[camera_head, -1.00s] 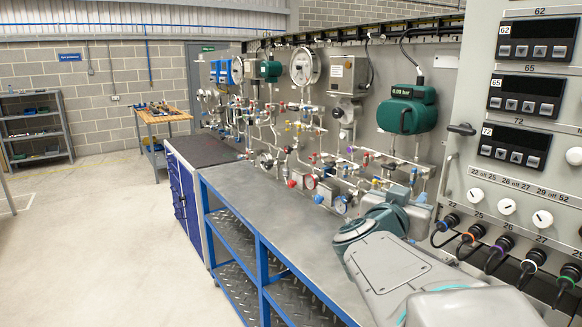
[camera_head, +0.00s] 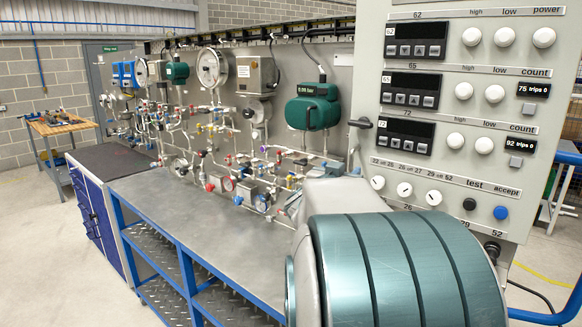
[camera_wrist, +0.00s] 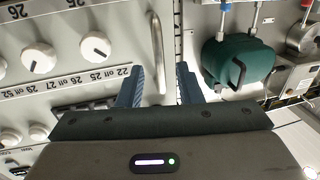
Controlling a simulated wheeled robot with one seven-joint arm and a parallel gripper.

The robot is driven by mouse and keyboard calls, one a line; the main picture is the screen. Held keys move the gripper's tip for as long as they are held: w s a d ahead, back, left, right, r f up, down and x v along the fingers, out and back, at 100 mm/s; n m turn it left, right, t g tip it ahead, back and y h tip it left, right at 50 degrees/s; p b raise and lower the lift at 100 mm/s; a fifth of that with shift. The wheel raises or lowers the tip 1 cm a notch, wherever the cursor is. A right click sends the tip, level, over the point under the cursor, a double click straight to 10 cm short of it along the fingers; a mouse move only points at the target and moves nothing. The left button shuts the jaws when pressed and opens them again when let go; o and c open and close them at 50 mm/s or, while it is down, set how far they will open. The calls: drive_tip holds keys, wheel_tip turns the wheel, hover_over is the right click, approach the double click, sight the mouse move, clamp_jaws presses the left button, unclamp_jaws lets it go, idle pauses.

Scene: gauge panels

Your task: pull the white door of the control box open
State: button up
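The control box (camera_head: 460,95) is a pale grey-white cabinet at the right of the head view, with displays and white knobs on its front face. Its front looks shut. In the wrist view the box front (camera_wrist: 75,60) is upside down, with a slim metal bar handle (camera_wrist: 157,50) near its edge. My gripper (camera_wrist: 159,78) is open, with one blue finger on each side of the handle's line and visible gaps to both. I cannot tell how deep the handle sits between the fingers.
A dark knob-like latch (camera_head: 360,123) sticks out at the box's left edge. A bench (camera_head: 205,215) with a metal top runs left of my arm. Behind it are pipes, gauges and a green housing (camera_head: 312,108). Open floor lies at the left.

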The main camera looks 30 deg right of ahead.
drive_tip(key=shift+x, duration=0.85)
drive_tip(key=shift+c, duration=0.3)
clamp_jaws()
drive_tip(key=shift+s+a, duration=0.1)
